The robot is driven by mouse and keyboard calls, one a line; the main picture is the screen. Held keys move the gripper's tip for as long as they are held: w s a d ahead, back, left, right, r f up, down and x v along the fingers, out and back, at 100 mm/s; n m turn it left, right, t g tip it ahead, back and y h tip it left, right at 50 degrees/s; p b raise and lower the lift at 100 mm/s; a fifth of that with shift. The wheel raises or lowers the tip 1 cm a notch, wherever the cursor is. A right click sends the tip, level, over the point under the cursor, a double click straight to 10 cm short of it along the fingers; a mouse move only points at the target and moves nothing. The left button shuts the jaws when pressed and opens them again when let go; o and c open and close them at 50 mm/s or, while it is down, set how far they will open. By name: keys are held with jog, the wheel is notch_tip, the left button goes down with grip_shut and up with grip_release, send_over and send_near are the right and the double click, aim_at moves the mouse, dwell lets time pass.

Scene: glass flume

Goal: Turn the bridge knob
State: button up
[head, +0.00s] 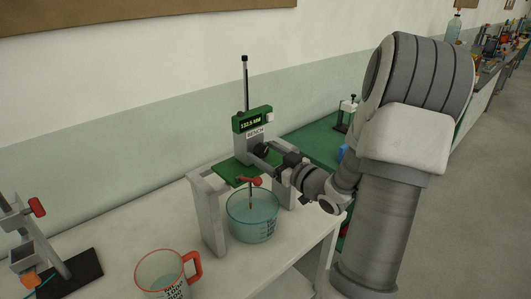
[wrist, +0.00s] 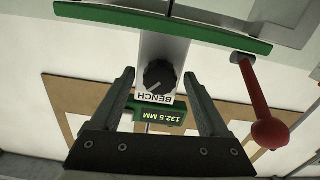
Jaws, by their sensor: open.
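The black knob (wrist: 159,75) is on a grey block below the green display head (head: 252,120), which reads 132.5 MM above a BENCH label (head: 255,133). My gripper (wrist: 159,78) is open, with one dark finger on each side of the knob in the wrist view. Gaps show between the knob and both fingers there. The pointer line on the knob runs slantwise. In the head view my gripper (head: 274,153) reaches the knob (head: 261,149) from the right; its fingertips are small and partly hidden.
A red-ended lever (wrist: 268,128) hangs from the green plate (wrist: 170,24), close to my right finger in the wrist view. A beaker (head: 253,222) stands between the grey bridge legs (head: 209,222). A red-handled jug (head: 165,275) stands at front left, with bare tabletop around it.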

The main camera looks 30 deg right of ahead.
jog(key=shift+c, duration=0.2)
grip_shut()
jog(key=shift+r+m+p, duration=0.25)
jog(key=shift+m+p, duration=0.65)
jog(key=shift+m, duration=0.1)
jog(key=m+p, duration=0.1)
jog(key=m, duration=0.1)
jog(key=shift+f+m, duration=0.2)
jog(key=shift+m, duration=0.2)
jog(key=shift+o, duration=0.2)
grip_release()
jog(key=s+d+b, duration=0.1)
jog(key=s+d, duration=0.1)
jog(key=s, duration=1.5)
jog(key=shift+s+d+b, duration=0.15)
jog(key=shift+d+b, duration=0.1)
jog(key=shift+b, duration=0.1)
